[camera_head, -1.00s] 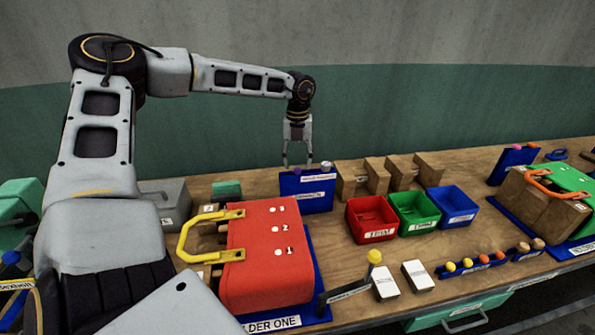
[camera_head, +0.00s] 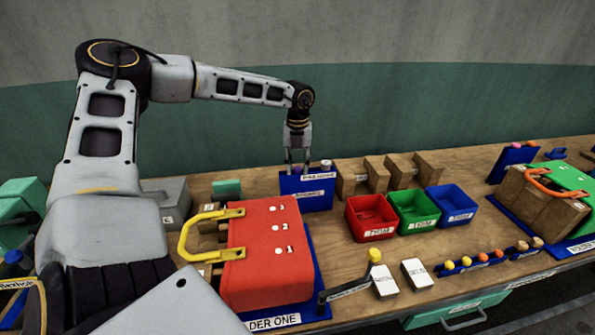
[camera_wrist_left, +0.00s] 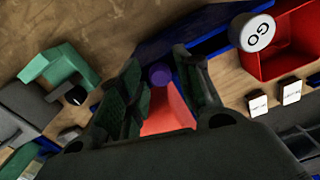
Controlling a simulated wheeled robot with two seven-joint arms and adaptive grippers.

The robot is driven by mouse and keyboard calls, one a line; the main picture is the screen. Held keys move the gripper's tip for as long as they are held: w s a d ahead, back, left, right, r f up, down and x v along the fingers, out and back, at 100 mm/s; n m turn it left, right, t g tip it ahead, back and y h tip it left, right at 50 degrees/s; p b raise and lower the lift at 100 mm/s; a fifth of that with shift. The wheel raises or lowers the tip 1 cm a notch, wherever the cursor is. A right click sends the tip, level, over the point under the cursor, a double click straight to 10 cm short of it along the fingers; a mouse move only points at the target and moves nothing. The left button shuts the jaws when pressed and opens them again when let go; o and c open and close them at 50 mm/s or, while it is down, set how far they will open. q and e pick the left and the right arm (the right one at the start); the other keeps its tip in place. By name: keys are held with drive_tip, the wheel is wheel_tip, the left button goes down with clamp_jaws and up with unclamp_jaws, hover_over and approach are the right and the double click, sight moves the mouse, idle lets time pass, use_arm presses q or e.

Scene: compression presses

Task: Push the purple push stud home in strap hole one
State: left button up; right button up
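The purple push stud (camera_wrist_left: 159,75) stands at the blue block (camera_head: 318,196) at the back of the bench. My left gripper (camera_head: 298,168) points down over that block. In the left wrist view its dark fingers (camera_wrist_left: 168,92) are apart, one on each side of the stud, with a visible gap. The red strap piece (camera_head: 265,275) on the blue base marked "...LDER ONE" has white spots numbered 3, 2 and 1, and spot one (camera_head: 278,253) is nearest the front. A yellow handle (camera_head: 190,235) is on its left. My right gripper is not in view.
Red (camera_head: 356,232), green (camera_head: 414,221) and blue (camera_head: 451,209) bins stand to the right. Wooden blocks (camera_head: 376,175) stand behind them. A yellow-topped post (camera_head: 375,257) rises near the front edge.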

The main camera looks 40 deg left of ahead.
sight(298, 167)
use_arm(q)
drive_tip(key=c, duration=0.3)
drive_tip(key=shift+c, duration=0.2)
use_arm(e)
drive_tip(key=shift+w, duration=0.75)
use_arm(q)
drive_tip(key=shift+r, duration=0.2)
drive_tip(key=shift+r, duration=0.85)
wheel_tip(298, 167, up, 6)
drive_tip(key=shift+f+b, duration=0.2)
drive_tip(key=shift+b, duration=0.15)
wheel_tip(298, 167, up, 9)
drive_tip(key=shift+f, duration=0.1)
drive_tip(key=shift+r, duration=0.75)
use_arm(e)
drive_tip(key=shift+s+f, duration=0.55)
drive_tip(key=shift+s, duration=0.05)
